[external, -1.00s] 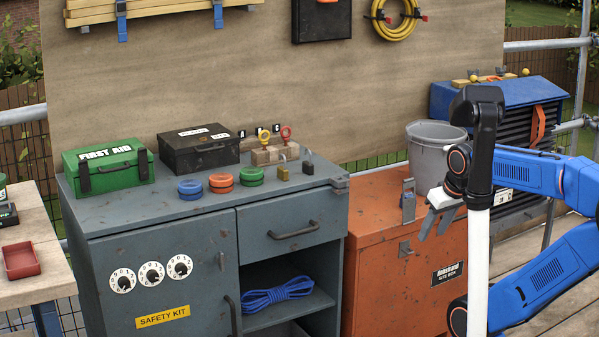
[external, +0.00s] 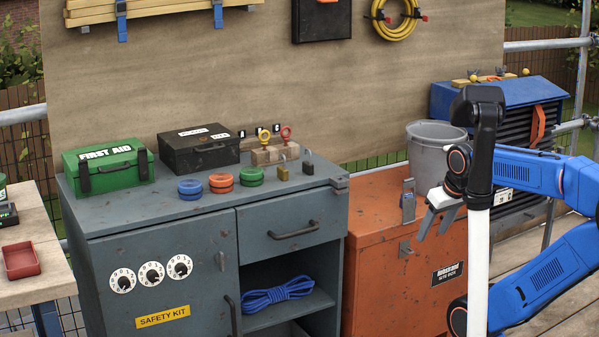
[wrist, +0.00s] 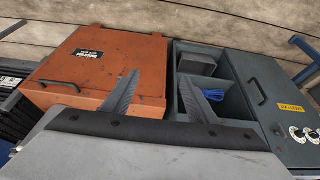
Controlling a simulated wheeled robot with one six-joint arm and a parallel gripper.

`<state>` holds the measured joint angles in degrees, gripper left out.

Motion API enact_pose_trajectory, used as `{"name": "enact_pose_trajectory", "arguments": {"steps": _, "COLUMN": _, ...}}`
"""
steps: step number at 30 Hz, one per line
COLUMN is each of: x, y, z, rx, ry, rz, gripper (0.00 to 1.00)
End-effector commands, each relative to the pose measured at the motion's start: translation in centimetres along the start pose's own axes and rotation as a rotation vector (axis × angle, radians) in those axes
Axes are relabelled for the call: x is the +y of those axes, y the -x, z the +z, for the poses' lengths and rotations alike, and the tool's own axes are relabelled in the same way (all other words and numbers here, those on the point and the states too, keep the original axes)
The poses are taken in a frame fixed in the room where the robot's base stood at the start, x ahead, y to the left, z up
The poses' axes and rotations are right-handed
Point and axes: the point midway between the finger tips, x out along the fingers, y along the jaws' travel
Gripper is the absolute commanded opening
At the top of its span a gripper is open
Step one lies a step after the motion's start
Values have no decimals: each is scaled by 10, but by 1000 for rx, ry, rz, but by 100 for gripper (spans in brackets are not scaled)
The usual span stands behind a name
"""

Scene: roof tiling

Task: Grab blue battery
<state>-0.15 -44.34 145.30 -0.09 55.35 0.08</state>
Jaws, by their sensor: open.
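I cannot make out a blue battery for certain in either view. A blue round object (external: 190,188) sits on top of the grey cabinet (external: 160,222), left of an orange and a green one; it looks like a ring or roll. My gripper (external: 436,222) is open and empty in front of the orange site box, right of the cabinet and well apart from the blue round object. In the wrist view my gripper's two fingers (wrist: 156,92) stand apart with nothing between them.
The orange site box (external: 378,270) stands right of the cabinet, with a grey bucket (external: 428,160) behind my gripper. Blue rope (external: 277,293) lies on the cabinet's open shelf. A green first aid box (external: 108,172) and a black case (external: 200,150) stand at the cabinet's back.

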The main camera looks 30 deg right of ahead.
Motion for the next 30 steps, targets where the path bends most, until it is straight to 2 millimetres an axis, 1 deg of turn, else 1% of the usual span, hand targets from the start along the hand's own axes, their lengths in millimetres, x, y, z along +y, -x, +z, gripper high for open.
{"name": "enact_pose_trajectory", "arguments": {"steps": 2, "x": 1, "y": 1, "z": -4, "rx": -4, "ry": -16, "rz": 2, "gripper": 53}}
{"name": "enact_pose_trajectory", "arguments": {"steps": 4, "x": 3, "y": 4, "z": -14, "rx": -14, "ry": -52, "rz": 5, "gripper": 53}}
{"name": "enact_pose_trajectory", "arguments": {"steps": 5, "x": 4, "y": 5, "z": -19, "rx": -20, "ry": -73, "rz": 7, "gripper": 53}}
{"name": "enact_pose_trajectory", "arguments": {"steps": 7, "x": 7, "y": 9, "z": -35, "rx": -36, "ry": -139, "rz": 13, "gripper": 53}}
{"name": "enact_pose_trajectory", "arguments": {"steps": 13, "x": 23, "y": 18, "z": -92, "rx": -91, "ry": -378, "rz": 42, "gripper": 53}}
{"name": "enact_pose_trajectory", "arguments": {"steps": 19, "x": 43, "y": 19, "z": -149, "rx": -141, "ry": -619, "rz": 79, "gripper": 53}}
{"name": "enact_pose_trajectory", "arguments": {"steps": 26, "x": 74, "y": 10, "z": -212, "rx": -193, "ry": -895, "rz": 132, "gripper": 53}}
{"name": "enact_pose_trajectory", "arguments": {"steps": 30, "x": 96, "y": -1, "z": -248, "rx": -223, "ry": -1064, "rz": 171, "gripper": 53}}
